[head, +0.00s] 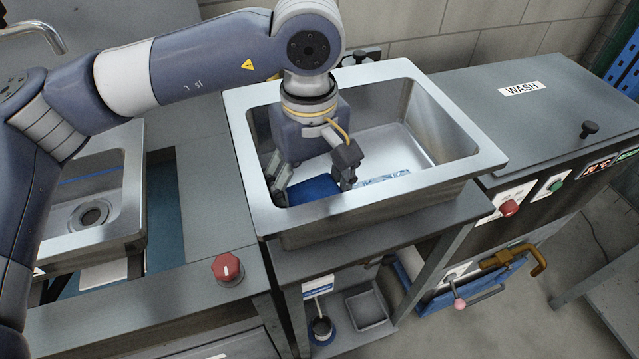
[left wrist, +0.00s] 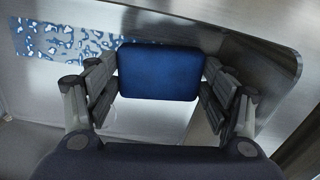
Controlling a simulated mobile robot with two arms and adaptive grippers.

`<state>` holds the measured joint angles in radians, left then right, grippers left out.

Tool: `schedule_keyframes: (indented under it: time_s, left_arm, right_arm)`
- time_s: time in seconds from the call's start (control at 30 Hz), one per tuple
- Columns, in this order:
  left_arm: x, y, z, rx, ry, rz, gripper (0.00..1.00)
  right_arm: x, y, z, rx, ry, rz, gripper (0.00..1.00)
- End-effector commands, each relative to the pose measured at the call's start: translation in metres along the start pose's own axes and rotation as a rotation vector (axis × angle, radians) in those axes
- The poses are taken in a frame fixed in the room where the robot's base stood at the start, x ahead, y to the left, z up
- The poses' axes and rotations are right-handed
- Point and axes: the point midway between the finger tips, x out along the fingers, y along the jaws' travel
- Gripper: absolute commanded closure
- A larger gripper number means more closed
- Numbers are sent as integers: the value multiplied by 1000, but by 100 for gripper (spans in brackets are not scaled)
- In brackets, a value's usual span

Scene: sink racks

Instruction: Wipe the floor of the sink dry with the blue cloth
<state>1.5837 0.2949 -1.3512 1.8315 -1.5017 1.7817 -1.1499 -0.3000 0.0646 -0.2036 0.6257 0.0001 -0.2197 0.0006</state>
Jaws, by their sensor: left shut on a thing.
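The steel sink (head: 475,150) stands in the middle of the head view. My left gripper (head: 316,186) reaches down inside it, near its front left part. The blue cloth (head: 313,190) is a folded dark blue pad between the fingers. In the left wrist view the cloth (left wrist: 160,71) sits between the two fingertips of my left gripper (left wrist: 160,80), which is shut on it. A patch of water (head: 384,178) lies to the right of the cloth on the sink floor. In the left wrist view the wet patch (left wrist: 70,43) extends left of the cloth. My right gripper is not in view.
A second basin with a drain (head: 92,214) is at the left. A red knob (head: 228,268) sits on the counter in front. A machine marked WASH (head: 520,90) adjoins the sink at the right. The sink's raised rim surrounds my gripper.

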Motion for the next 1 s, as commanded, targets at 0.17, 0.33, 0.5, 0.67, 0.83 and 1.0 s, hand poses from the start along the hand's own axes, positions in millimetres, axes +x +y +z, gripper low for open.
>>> schedule_keyframes:
  time_s: [0.17,0.33,0.5,0.67,0.83,1.0]
  left_arm:
    - [1,-1,0,0,0,-4,45]
    - [-7,-1,0,0,0,-3,45]
    - [-24,0,0,0,0,-3,45]
    - [-40,0,0,0,1,-2,45]
    - [-57,0,0,0,-1,-1,45]
    - [-61,0,0,0,-1,-2,45]
  right_arm:
    - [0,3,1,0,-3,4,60]
    - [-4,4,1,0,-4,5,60]
    - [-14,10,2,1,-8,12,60]
    - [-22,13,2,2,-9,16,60]
    - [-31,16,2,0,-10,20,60]
    - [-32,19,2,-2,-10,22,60]
